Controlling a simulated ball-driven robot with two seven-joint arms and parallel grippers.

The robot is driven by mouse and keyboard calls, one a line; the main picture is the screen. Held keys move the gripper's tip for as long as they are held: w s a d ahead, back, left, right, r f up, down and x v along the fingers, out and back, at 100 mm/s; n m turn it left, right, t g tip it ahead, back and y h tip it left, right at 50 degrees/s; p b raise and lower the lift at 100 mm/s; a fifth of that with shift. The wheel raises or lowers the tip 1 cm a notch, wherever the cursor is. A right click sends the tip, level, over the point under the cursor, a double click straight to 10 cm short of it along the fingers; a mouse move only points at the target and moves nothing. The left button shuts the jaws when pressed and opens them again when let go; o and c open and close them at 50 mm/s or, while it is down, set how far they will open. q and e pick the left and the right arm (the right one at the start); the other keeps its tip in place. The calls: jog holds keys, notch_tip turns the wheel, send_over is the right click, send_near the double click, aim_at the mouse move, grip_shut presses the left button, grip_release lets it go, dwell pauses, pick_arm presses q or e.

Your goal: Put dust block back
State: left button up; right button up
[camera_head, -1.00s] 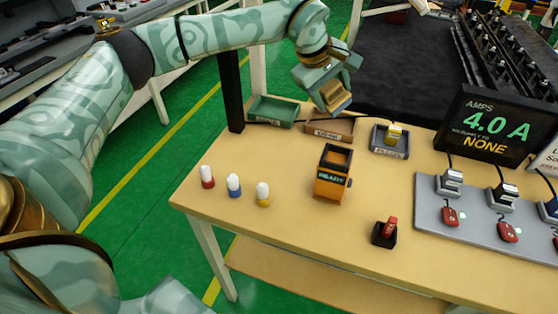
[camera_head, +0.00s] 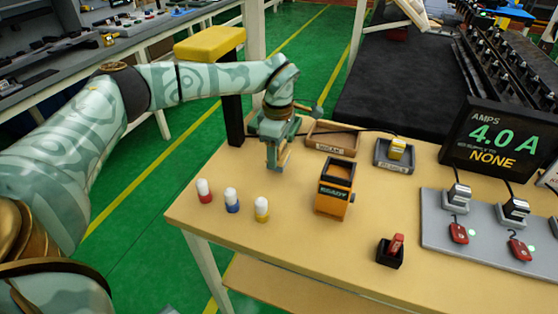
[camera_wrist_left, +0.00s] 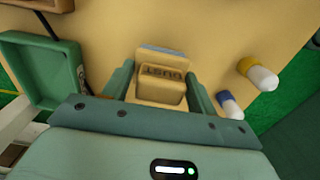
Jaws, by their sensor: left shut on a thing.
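The dust block (camera_wrist_left: 160,88), a tan block with DUST lettering and a pale bluish edge, sits between the two green fingers of my left gripper (camera_wrist_left: 160,92) in the left wrist view. The gripper is shut on it. In the head view my left gripper (camera_head: 277,160) points down over the table's back left part, and the block is mostly hidden there. A green tray (camera_wrist_left: 72,72) lies to the left of the gripper in the wrist view; the block is outside it. I cannot tell if the block touches the table. My right gripper is not in view.
A brown tray (camera_head: 332,149) and a grey tray (camera_head: 380,160) with a yellow block (camera_head: 397,148) stand at the back. An orange box (camera_head: 334,201) reads READY. Several things stand forward: red, blue and yellow white-topped pieces (camera_head: 231,200) and a black holder (camera_head: 388,256). A black post rises behind.

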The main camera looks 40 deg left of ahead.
pick_arm(q)
notch_tip(320, 180, down, 3)
jog(key=shift+f+b, duration=0.1)
jog(key=shift+b, duration=0.25)
jog(key=shift+c, duration=0.4)
jog(key=o, duration=1)
jog(key=shift+r, duration=0.3)
notch_tip(320, 180, up, 11)
jog(key=p, duration=0.3)
jog(key=shift+p, duration=0.4)
jog(key=shift+r, duration=0.4)
